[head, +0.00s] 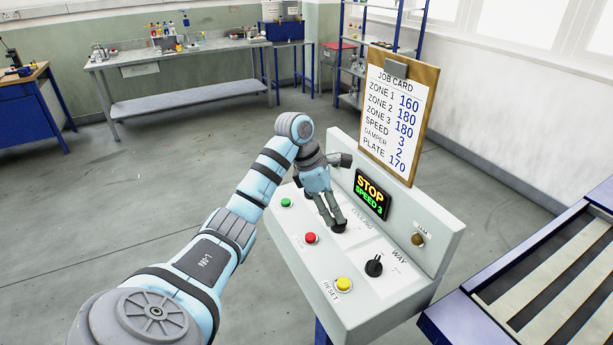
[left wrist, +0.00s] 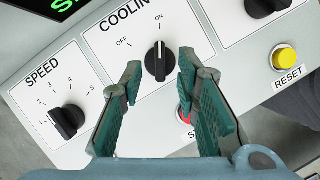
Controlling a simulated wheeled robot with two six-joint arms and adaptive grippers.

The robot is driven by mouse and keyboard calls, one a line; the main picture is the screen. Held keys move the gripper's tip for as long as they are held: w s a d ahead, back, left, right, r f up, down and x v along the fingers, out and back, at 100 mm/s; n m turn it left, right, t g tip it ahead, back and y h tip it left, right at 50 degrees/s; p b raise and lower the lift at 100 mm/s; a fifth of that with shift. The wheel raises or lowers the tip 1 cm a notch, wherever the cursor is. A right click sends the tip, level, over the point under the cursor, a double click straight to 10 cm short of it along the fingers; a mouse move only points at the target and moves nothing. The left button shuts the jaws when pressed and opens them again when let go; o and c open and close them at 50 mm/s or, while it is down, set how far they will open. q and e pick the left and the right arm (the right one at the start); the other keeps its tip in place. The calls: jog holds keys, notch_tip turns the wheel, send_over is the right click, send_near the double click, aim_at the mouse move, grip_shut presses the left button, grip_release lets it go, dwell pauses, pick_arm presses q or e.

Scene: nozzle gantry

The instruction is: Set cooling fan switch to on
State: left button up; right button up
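The cooling fan switch (left wrist: 159,62) is a black rotary knob on a white plate marked COOLING in the left wrist view. OFF is printed to its upper left and ON above it. The knob's white line points up, toward ON. My left gripper (left wrist: 158,95) is open, with one finger on each side of the knob; I cannot tell whether either finger touches it. My right gripper is in neither view.
The grey console (head: 345,290) also carries a green button (head: 286,202), a red button (head: 311,238), a yellow RESET button (head: 344,284) and a black WAY knob (head: 374,266). The SPEED knob (left wrist: 67,122) is left of the gripper. The display (head: 371,194) reads STOP, SPEED 3.

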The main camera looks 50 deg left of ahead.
pick_arm(q)
jog(key=v, duration=0.2)
jog(key=shift+a+r, duration=0.15)
jog(key=shift+r, duration=0.25)
jog(key=s+a, duration=0.8)
jog(key=a, duration=0.1)
jog(key=shift+s, duration=0.2)
jog(key=shift+d+r, duration=0.1)
jog(key=shift+r, duration=0.05)
